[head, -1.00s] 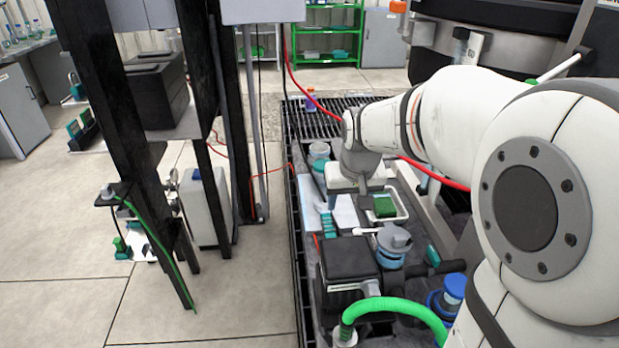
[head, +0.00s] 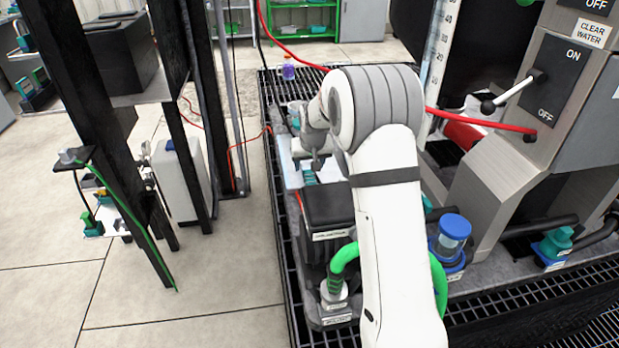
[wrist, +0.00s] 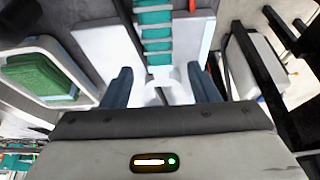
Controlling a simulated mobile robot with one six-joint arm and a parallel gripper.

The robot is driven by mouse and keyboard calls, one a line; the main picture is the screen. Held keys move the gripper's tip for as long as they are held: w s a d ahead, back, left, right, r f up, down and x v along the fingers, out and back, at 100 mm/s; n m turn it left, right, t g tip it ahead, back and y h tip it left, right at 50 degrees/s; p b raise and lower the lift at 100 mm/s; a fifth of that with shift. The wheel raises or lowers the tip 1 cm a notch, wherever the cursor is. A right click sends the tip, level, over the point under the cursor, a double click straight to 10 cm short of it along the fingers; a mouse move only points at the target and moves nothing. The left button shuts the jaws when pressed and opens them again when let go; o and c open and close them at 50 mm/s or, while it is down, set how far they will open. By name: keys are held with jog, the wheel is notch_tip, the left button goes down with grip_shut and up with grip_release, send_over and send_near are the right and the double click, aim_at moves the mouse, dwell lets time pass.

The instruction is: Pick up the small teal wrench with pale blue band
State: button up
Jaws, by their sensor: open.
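A teal tool with pale blue bands (wrist: 156,30), which looks like the wrench, lies on a white sheet in the wrist view. Its near part runs down to a pale, forked shape between my fingers; I cannot tell whether that shape belongs to it. My gripper (wrist: 161,90) is open, with one dark finger on each side of the tool's line and nothing visibly clasped. In the head view a small bit of the teal tool (head: 309,173) shows left of my arm, which hides much of the bench there.
A white tray with a green block (wrist: 45,75) is left in the wrist view. In the head view a black box (head: 328,207), a green hose (head: 343,262) and a blue-lidded jar (head: 452,235) stand close to my arm. A red hose (head: 470,120) crosses behind.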

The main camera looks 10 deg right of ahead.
aim_at(308, 172)
jog(key=b+x, duration=0.1)
jog(key=x, duration=0.3)
jog(key=shift+f, duration=0.3)
jog(key=shift+c, duration=0.5)
jog(key=c, duration=1.1)
